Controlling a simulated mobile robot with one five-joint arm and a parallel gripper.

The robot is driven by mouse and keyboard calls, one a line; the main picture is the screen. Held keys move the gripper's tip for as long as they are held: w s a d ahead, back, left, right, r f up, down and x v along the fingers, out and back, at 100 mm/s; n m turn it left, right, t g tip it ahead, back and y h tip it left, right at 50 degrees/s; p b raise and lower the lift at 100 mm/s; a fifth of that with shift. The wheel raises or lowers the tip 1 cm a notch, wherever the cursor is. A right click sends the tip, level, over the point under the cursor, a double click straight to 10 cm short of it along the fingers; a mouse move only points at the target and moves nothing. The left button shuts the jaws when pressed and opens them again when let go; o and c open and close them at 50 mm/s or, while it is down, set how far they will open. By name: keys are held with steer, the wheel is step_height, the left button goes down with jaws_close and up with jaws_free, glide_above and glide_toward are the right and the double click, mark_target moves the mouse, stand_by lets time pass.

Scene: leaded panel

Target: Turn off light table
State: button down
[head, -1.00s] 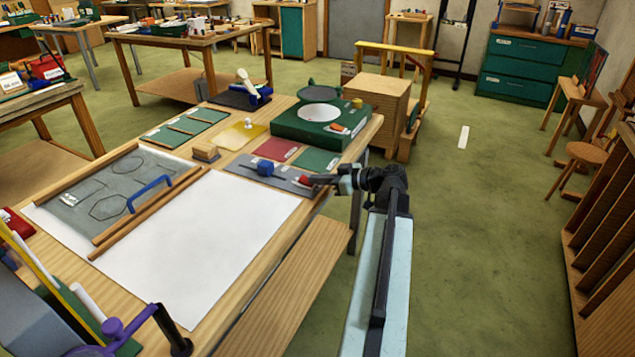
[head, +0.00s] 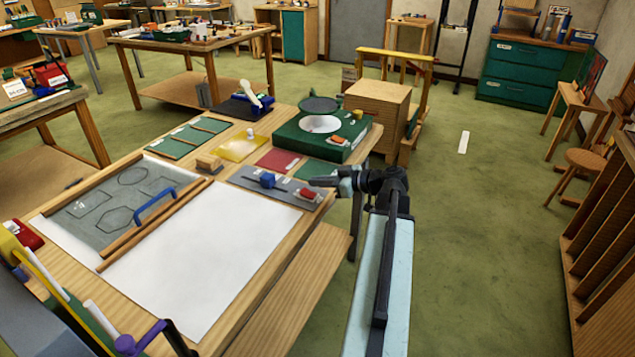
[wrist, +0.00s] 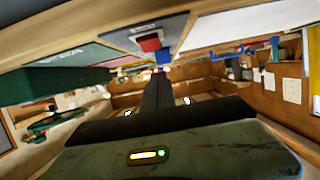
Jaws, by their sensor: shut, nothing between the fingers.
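A large white panel (head: 215,240), which looks like the light table surface, lies on the wooden bench. At its far end is a grey plate (head: 240,178) with a blue knob (head: 267,180) and a small red switch (head: 308,194) near its right end. In the wrist view the red switch (wrist: 149,43) and blue knob (wrist: 163,56) show beyond my fingers. My gripper (head: 314,182) is shut and empty, at the bench's right edge, just beyond the red switch in the head view. I cannot tell whether they touch, or whether the panel is lit.
A green box with a round white disc (head: 320,124) stands at the bench's far end. Red (head: 278,160) and green sheets lie beyond the grey plate. A wooden rail and blue handle (head: 155,205) lie left of the panel. Open floor (head: 480,220) is to the right.

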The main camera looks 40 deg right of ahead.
steer(key=f+v, duration=0.1)
steer(key=v, duration=0.9)
steer(key=shift+s+d+f, duration=0.15)
steer(key=shift+s+f, duration=0.2)
steer(key=shift+s, duration=0.15)
